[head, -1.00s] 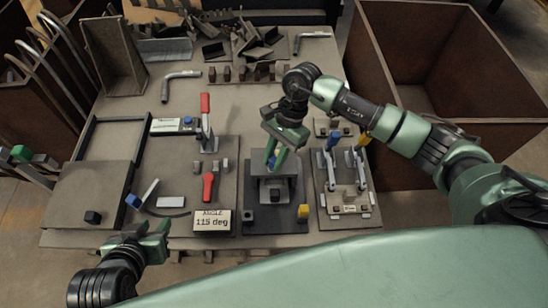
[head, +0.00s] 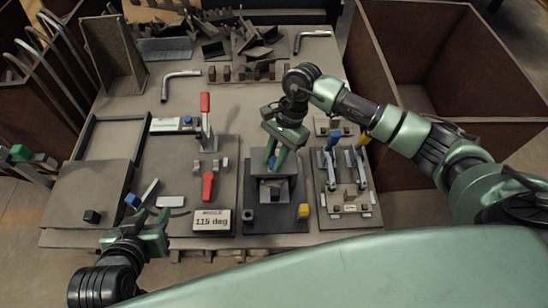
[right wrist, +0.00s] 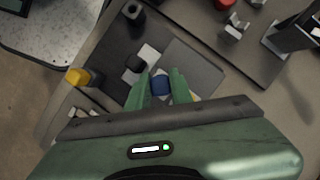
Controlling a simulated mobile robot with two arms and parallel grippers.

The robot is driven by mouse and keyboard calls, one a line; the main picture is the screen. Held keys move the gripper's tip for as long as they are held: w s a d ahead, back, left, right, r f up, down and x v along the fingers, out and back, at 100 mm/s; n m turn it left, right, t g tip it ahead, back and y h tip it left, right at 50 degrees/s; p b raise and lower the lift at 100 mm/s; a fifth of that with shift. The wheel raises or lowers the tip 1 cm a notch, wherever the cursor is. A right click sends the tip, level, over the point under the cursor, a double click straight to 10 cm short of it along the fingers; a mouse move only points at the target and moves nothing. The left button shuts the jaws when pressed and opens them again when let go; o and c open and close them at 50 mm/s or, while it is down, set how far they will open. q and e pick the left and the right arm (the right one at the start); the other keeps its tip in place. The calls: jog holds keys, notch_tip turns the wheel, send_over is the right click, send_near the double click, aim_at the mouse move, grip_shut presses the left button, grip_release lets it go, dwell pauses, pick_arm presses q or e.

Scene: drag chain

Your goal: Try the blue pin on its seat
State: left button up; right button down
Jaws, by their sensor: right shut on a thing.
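My right gripper (head: 273,163) is shut on the blue pin (right wrist: 160,85), whose blue end shows between the green fingertips in the right wrist view. In the head view the gripper points down over the grey block (head: 287,160) of the middle fixture. The pin's lower end and the seat under it are hidden, so I cannot tell how far the pin is in. A yellow piece (head: 303,211) stands at the fixture's front right corner and a dark socket (head: 249,216) at its front left. My left gripper (head: 153,217) is open and empty at the table's front left.
A fixture with blue and yellow handled clamps (head: 345,170) stands close on the right. A plate with a red-handled clamp (head: 205,120) and a degree sign (head: 212,220) lies on the left. Bent rods and brackets lie at the back. A large brown bin (head: 440,60) stands beyond the table's right.

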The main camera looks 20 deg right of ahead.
pick_arm(q)
jog(key=shift+w+d+r+t, duration=0.15)
jog(key=shift+w+r+t, duration=0.2)
jog(key=shift+w, duration=0.1)
pick_arm(e)
jog(key=shift+f, duration=0.1)
dwell(0.7)
jog(key=c, duration=1.2)
grip_release()
jog(key=shift+o, duration=0.2)
jog(key=shift+w+d+r, duration=0.1)
jog(key=shift+r, duration=0.15)
pick_arm(q)
jog(key=s+a+f+g+p, duration=0.1)
jog(key=s+a+f+g, duration=0.1)
jog(key=s, duration=0.4)
jog(key=shift+f+g+y, duration=0.4)
jog(key=shift+f+g, duration=0.35)
jog(key=shift+g, duration=0.1)
pick_arm(e)
jog(key=v, duration=0.7)
